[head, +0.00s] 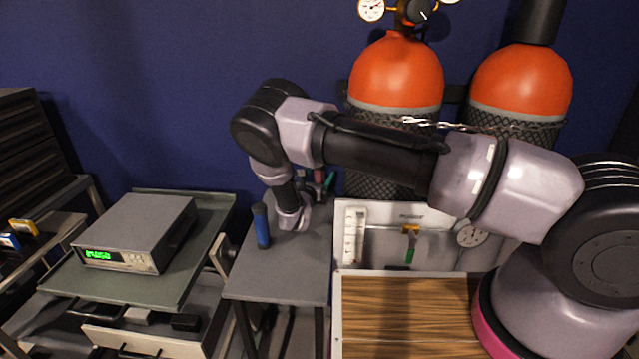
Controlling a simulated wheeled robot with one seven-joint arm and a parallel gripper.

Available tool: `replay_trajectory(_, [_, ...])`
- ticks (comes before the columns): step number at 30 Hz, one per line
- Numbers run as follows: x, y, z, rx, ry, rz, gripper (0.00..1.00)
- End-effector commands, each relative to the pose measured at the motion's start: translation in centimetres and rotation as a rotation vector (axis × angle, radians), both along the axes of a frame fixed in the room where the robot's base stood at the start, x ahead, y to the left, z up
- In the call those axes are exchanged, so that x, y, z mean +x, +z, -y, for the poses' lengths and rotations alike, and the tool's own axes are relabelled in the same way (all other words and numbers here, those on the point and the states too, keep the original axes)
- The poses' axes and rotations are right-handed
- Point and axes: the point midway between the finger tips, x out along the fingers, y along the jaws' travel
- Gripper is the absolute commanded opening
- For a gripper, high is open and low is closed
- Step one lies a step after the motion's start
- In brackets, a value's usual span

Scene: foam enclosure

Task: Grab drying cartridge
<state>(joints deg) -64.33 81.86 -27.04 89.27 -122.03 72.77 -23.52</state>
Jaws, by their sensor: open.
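A blue upright cylinder with a dark top (261,226), which looks like the drying cartridge, stands on the small grey table (270,275) near its left edge. My arm reaches across from the right and bends down over this table.
A grey meter with a green display (135,235) sits on a green-grey cart (120,288) at left. A white panel with gauges (375,240) borders the table on the right. Orange gas cylinders (396,72) stand behind. The table's front half is clear.

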Motion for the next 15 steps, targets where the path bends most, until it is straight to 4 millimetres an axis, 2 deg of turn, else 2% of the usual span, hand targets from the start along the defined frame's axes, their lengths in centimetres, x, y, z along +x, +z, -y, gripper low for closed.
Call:
replay_trajectory(3, [-0.03,-0.01,-0.03,0.0,0.0,0.0,0.86])
replay_trajectory(8, [-0.05,-0.01,-0.02,0.0,0.0,0.0,0.25])
replay_trajectory(9, [-0.06,-0.01,-0.03,0.0,0.0,0.0,0.1])
replay_trajectory(10, [-0.05,-0.01,-0.03,0.0,0.0,0.0,0.0])
replay_trajectory(15, [-0.04,0.02,-0.03,0.001,0.0,0.0,0.0])
